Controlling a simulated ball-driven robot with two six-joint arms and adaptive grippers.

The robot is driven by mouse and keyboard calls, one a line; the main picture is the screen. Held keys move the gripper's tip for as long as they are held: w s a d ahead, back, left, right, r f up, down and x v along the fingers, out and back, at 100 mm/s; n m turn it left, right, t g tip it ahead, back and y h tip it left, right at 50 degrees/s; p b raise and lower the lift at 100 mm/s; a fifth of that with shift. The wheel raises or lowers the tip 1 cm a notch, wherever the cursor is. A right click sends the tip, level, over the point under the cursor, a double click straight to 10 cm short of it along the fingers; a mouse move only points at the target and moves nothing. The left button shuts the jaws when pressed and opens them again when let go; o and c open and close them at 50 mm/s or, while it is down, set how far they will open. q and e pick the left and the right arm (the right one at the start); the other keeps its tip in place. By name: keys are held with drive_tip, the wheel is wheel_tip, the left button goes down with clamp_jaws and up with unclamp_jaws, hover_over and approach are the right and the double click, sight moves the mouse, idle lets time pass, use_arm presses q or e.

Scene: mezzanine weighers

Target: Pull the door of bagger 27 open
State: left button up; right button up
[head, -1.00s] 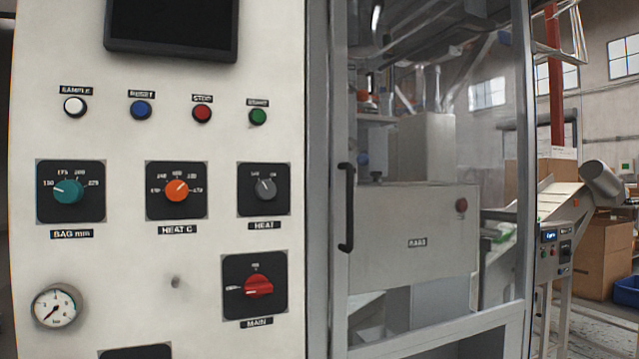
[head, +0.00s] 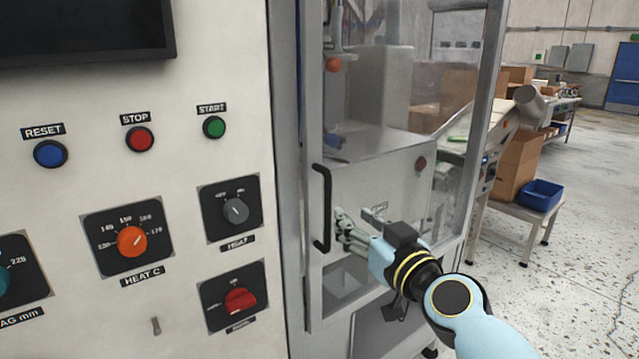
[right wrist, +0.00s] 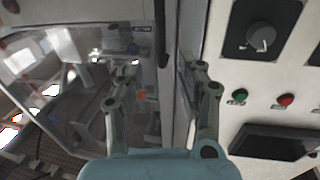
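The bagger door (head: 312,120) is a clear panel in a grey metal frame and looks shut. Its black bar handle (head: 322,208) stands upright near the door's left edge. My right gripper (head: 343,229) is just right of the handle's lower half, and I see no grip on it. In the right wrist view the right gripper's two fingers (right wrist: 160,78) are spread apart with nothing held. The dark handle (right wrist: 161,35) shows ahead, between the lines of the fingers. Whether a finger touches the handle cannot be told. My left gripper is not in view.
Left of the door is a white control panel (head: 110,190) with knobs, buttons and a dark screen (head: 80,28). On the right are a conveyor, cardboard boxes (head: 517,165) and a blue bin (head: 541,194) on a low table. The speckled floor (head: 580,270) at right is clear.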

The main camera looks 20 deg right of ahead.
sight(330, 200)
drive_tip(key=w, duration=0.3)
drive_tip(key=w+a, duration=0.1)
drive_tip(key=w, duration=0.7)
drive_tip(key=shift+a+f, duration=0.15)
drive_tip(key=shift+a, duration=0.25)
drive_tip(key=shift+s, duration=0.1)
drive_tip(key=shift+c, duration=0.5)
clamp_jaws()
